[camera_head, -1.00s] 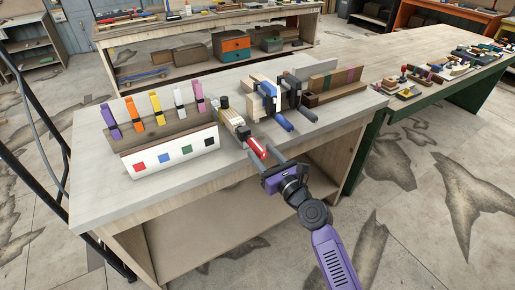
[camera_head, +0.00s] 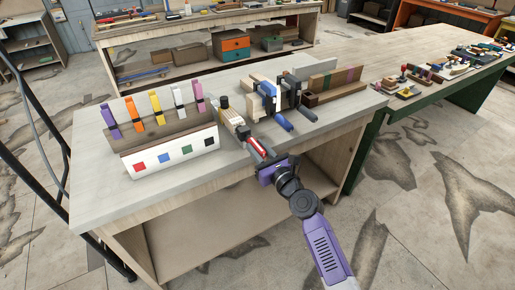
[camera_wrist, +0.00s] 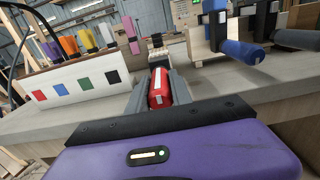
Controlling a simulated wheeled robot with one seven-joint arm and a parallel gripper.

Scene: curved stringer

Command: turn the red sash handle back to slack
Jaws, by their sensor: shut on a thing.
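The red sash handle (camera_head: 258,146) points out over the front edge of the workbench, with a pale stripe along it. In the wrist view the red handle (camera_wrist: 160,90) lies between the two grey fingers of my gripper (camera_wrist: 161,92). My gripper (camera_head: 264,154) is shut on it, with a finger on each side. The sash clamp's wooden and dark body (camera_head: 232,118) runs back from the handle onto the bench top. The far end of the clamp is partly hidden behind the handle in the wrist view.
A blue-handled clamp (camera_head: 282,121) and a dark-handled clamp (camera_head: 307,113) stand to the right. A white board with coloured squares (camera_head: 170,152) stands to the left, with several coloured clips behind it. The bench front edge (camera_head: 200,182) lies below.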

